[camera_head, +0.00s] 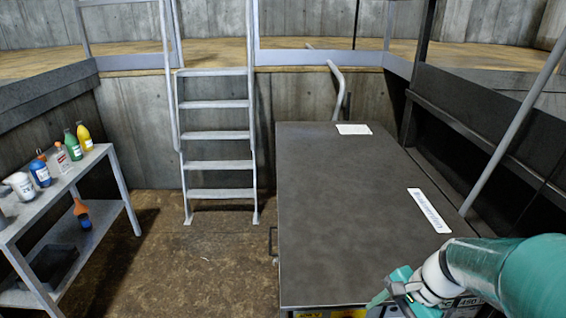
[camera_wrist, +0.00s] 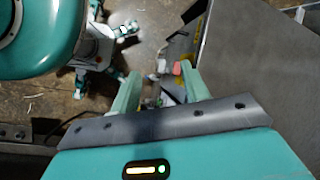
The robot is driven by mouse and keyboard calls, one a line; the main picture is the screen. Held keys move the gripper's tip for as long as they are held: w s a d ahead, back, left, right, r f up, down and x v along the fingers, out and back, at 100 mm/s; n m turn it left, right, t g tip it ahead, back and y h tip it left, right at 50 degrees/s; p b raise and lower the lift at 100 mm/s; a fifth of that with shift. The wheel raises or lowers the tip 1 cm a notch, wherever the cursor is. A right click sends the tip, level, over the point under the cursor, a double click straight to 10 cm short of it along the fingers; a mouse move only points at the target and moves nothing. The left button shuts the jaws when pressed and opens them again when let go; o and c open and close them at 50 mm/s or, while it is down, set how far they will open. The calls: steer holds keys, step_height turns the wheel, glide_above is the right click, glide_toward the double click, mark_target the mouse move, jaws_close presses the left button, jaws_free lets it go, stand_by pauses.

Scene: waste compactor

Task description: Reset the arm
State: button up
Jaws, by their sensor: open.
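My teal arm (camera_head: 510,275) comes in from the bottom right in the head view, over the near right corner of the dark compactor top. My gripper (camera_head: 385,295) is partly cut off at the bottom edge, near the front end of that top. In the wrist view my gripper (camera_wrist: 158,80) has its two pale green fingers spread apart. Nothing is held between them; the floor and some small blurred items show beyond. What these items are, I cannot tell.
The grey compactor top (camera_head: 345,200) is bare apart from labels. A metal shelf (camera_head: 95,165) with several bottles stands at the left. A ladder (camera_head: 215,140) leans at the back wall. Brown floor (camera_head: 190,265) lies open between shelf and compactor. A slanted rail (camera_head: 515,120) rises at the right.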

steer(key=s+a+r+n+t+h, duration=0.2)
steer(key=s+r+n, duration=0.1)
steer(key=r+n, duration=0.3)
steer(key=s+a+r+n+t+h, duration=0.2)
steer(key=s+a+r+n+h, duration=0.1)
steer(key=r+n, duration=0.3)
steer(key=shift+s+a+r+t, duration=0.15)
steer(key=shift+a+r+t, duration=0.05)
steer(key=shift+r+t, duration=0.1)
